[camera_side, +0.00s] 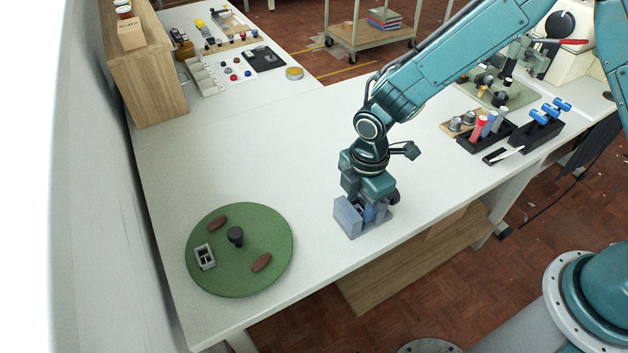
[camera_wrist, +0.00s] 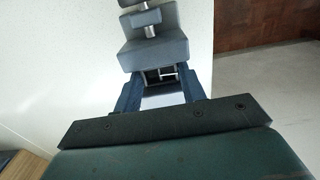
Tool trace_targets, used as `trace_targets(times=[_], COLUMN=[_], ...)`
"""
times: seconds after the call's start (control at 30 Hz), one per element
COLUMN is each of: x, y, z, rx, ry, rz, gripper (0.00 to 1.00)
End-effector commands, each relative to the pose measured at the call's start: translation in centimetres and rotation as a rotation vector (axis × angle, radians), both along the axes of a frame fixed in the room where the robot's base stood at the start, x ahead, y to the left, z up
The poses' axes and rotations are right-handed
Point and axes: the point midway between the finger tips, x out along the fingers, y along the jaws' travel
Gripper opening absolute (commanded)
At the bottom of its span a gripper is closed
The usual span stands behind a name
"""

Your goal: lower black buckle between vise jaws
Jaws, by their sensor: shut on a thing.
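My gripper (camera_side: 370,208) points down over the grey-blue vise (camera_side: 347,219) near the table's front edge. In the wrist view the two dark blue fingers of my gripper (camera_wrist: 160,86) close on the black buckle (camera_wrist: 151,76), a small dark frame with a light opening. The vise (camera_wrist: 155,52), with its screw, stands just beyond the fingertips in that view. The buckle is hidden in the side view by the gripper and vise. I cannot tell how deep it sits between the jaws or whether it touches them.
A green round turntable (camera_side: 240,275) with a grey frame (camera_side: 204,257), a black knob (camera_side: 235,235) and two brown ovals lies to the left. A black rack (camera_side: 480,142) of coloured cylinders stands to the right. The table between vise and turntable is clear.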

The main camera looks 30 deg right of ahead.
Motion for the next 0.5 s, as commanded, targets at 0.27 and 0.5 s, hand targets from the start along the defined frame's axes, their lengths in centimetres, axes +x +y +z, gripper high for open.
trace_targets(times=[0.27, 0.5], x=[0.0, 0.0], y=[0.0, 0.0], z=[-1.1, -1.5], rx=[0.000, 0.000], ry=[0.000, 0.000], rz=[0.000, 0.000], gripper=[0.20, 0.20])
